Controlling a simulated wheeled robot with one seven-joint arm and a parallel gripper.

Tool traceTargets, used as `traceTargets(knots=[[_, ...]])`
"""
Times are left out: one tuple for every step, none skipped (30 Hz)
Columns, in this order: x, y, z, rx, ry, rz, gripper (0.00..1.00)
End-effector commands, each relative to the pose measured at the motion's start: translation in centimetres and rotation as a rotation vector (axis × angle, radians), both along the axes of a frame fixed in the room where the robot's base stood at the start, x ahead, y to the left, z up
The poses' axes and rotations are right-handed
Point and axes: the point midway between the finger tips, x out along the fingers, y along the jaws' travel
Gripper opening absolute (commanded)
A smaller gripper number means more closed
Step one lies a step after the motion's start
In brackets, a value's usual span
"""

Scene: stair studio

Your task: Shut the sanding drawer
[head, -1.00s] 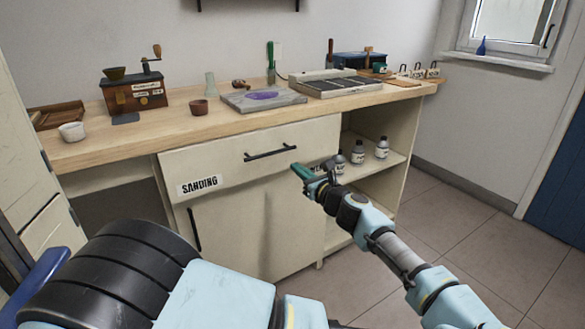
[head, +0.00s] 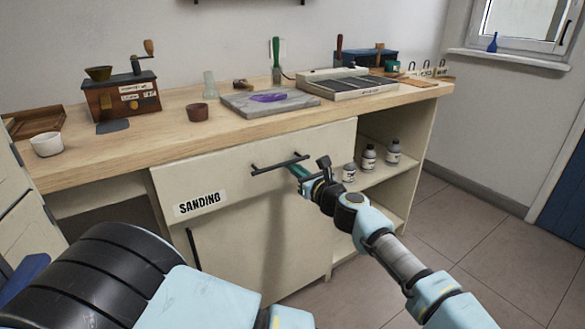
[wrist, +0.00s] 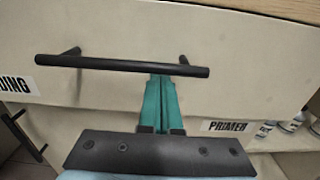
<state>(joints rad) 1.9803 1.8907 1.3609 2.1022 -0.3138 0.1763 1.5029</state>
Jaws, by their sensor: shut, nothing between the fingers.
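The sanding drawer (head: 235,178) is the wide cream front under the worktop, with a SANDING label (head: 199,204) at its left end. Its front seems to stand a little proud of the cabinet; how far is hard to tell. Its black bar handle (head: 279,163) also shows in the wrist view (wrist: 120,65). My gripper (head: 294,170) is shut and empty, just below the right part of the handle. In the wrist view its teal fingers (wrist: 160,78) point at the drawer front, their tips at the bar's lower edge. Whether they touch is unclear.
The wooden worktop (head: 170,146) above holds a grinder (head: 120,98), cups and a grey slab (head: 262,106). A cupboard door (head: 235,250) is below the drawer. Open shelves with several bottles (head: 369,158) are to the right. Floor is clear at right.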

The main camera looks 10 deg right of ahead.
Motion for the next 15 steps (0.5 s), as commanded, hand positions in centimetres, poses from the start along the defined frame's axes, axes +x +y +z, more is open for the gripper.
traceTargets(knots=[[0.0,0.0,0.0,0.000,0.000,0.000,0.00],[0.0,0.0,0.0,0.000,0.000,0.000,0.00],[0.1,0.1,0.0,0.000,0.000,0.001,0.00],[0.3,0.2,0.1,0.000,0.000,0.002,0.00],[0.6,0.3,0.1,0.001,-0.001,0.004,0.00],[1.2,0.5,0.2,0.003,-0.001,0.005,0.00],[1.7,0.6,0.2,0.002,-0.002,0.004,0.00],[2.2,0.8,0.2,0.002,-0.002,0.004,0.00],[2.8,1.0,0.2,0.003,-0.001,0.005,0.00],[3.2,1.2,0.2,0.002,-0.002,0.005,0.00],[3.6,1.3,0.2,0.001,-0.001,0.004,0.00],[4.0,1.5,0.2,0.002,0.000,0.003,0.00],[4.3,1.5,0.1,0.002,0.000,0.003,0.00],[4.4,1.6,0.1,0.001,0.000,0.002,0.00],[4.6,1.6,0.1,0.000,0.000,0.001,0.00]])
